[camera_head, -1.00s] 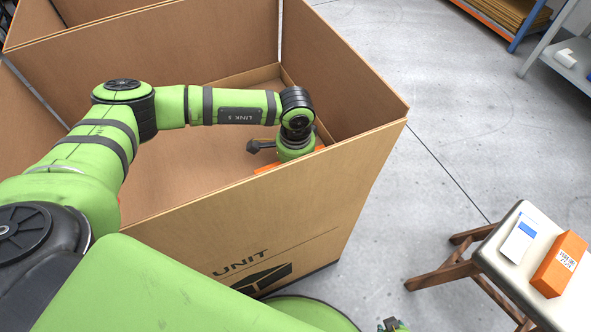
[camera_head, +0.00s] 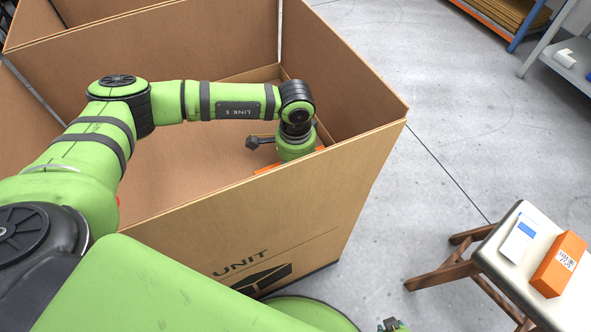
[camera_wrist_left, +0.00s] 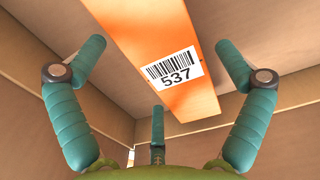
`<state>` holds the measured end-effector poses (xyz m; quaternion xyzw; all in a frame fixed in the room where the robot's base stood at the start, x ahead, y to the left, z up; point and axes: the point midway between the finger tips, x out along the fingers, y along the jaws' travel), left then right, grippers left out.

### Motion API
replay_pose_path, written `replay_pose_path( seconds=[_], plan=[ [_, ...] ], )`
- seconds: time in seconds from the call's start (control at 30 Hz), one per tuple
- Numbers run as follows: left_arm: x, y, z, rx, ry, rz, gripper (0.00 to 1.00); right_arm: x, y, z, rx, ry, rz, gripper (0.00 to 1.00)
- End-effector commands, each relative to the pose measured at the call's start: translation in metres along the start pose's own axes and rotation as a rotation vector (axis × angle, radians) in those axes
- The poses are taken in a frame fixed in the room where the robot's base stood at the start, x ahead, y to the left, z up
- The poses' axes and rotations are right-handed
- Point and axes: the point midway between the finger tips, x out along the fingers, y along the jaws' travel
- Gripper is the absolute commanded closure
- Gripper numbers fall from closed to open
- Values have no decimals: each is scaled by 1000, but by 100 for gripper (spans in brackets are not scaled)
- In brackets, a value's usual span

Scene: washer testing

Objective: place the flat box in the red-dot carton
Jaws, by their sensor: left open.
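A large open brown carton (camera_head: 240,225) with "UNIT" on its front wall fills the middle of the head view. My left arm reaches over its wall into it. An orange box (camera_head: 268,168) is partly visible inside, mostly hidden by my wrist and the front wall. The left wrist view shows its long orange face (camera_wrist_left: 150,40) with a "537" barcode label, in front of my left gripper (camera_wrist_left: 160,55). The three fingers are open and spread, with no clear contact on the box. A red spot (camera_head: 119,201) shows beside my arm; I cannot tell what it belongs to.
A stool (camera_head: 500,262) at the lower right bears a white-and-blue box (camera_head: 520,238) and an orange box (camera_head: 560,265). Shelving (camera_head: 568,62) stands at the upper right. The floor between is clear. A small piece at the bottom edge may be my right gripper (camera_head: 392,325).

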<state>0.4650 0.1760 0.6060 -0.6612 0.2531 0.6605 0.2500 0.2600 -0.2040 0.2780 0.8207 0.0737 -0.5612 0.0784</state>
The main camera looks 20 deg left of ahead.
Motion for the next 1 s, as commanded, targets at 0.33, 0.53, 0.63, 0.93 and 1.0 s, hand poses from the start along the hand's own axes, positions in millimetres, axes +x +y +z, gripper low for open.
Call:
replay_pose_path(
  seconds=[0.33,0.53,0.63,0.93,1.0],
  plan=[
    [-76,-1,0,1,3,-3,0,-1,0,0,-2,15,0,60],
    [-98,0,0,1,0,-2,0,0,0,3,-2,8,0,60],
    [-102,0,0,1,0,-1,0,0,0,2,-3,9,0,60],
    [-103,0,0,1,0,-1,0,0,1,-6,-3,23,1,60],
    [-106,0,0,1,0,-1,0,-3,1,-7,-4,24,1,60]
  ],
)
